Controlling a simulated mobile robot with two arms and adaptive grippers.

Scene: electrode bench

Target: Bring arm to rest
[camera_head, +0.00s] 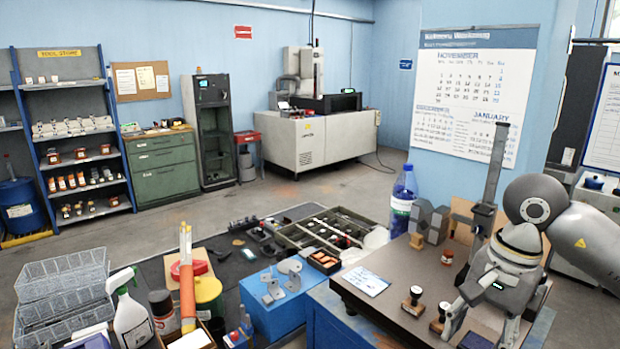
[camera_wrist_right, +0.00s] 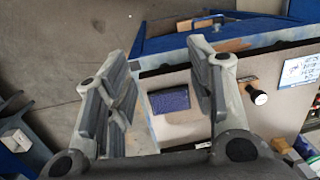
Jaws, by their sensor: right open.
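My right arm comes in from the right in the head view. Its gripper (camera_head: 482,326) points down over the front right part of the brown-topped bench (camera_head: 395,265). In the right wrist view the two fingers of the right gripper (camera_wrist_right: 163,88) stand wide apart with nothing held between them. A dark blue rectangular block (camera_wrist_right: 170,100) lies on the surface below, seen through the gap between the fingers. My left gripper is in neither view.
A white-and-blue card (camera_head: 366,281), a blue-capped bottle (camera_head: 402,202), grey blocks (camera_head: 430,222) and an upright dark post (camera_head: 491,185) are also on the bench. The bench's middle is mostly clear.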

